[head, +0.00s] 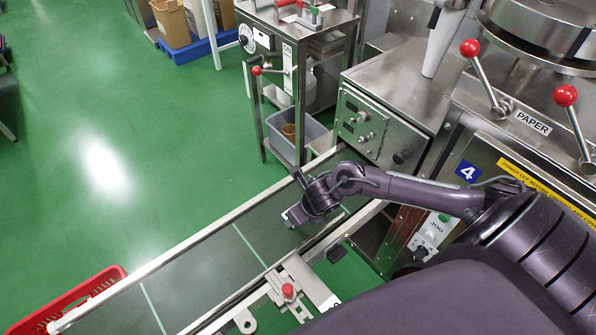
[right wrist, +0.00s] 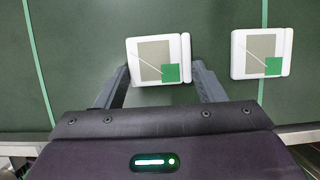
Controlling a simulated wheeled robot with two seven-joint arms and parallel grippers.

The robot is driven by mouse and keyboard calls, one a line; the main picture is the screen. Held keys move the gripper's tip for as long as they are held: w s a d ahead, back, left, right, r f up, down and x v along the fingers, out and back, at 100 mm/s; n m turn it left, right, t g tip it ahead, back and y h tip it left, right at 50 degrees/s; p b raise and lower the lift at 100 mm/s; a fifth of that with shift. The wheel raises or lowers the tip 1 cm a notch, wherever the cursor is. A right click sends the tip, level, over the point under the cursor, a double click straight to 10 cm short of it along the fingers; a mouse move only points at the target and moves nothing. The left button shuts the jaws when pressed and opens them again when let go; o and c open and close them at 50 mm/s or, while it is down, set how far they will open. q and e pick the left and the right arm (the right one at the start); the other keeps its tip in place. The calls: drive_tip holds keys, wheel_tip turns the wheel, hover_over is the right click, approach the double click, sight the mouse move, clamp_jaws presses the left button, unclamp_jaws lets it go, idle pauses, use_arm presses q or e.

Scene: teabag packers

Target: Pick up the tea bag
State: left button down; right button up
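A tea bag (right wrist: 153,53), white with a beige panel and a green square, lies flat on the dark green conveyor belt (head: 205,265) in the right wrist view. A second, similar tea bag (right wrist: 262,53) lies to its right. My right gripper (right wrist: 160,74) is open, with one finger on each side of the near edge of the first tea bag. I cannot tell whether the fingers touch it. In the head view my right gripper (head: 292,217) is low over the belt, and the tea bags cannot be made out. My left gripper is not in view.
A metal rail (head: 190,240) runs along the belt's far side. A red basket (head: 85,295) stands at the belt's lower left end. A bracket with a red knob (head: 288,291) sits at the near side. Steel machines (head: 380,115) stand behind and right.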

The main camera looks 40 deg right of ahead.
drive_tip(key=c, duration=0.4)
drive_tip(key=shift+c, duration=0.3)
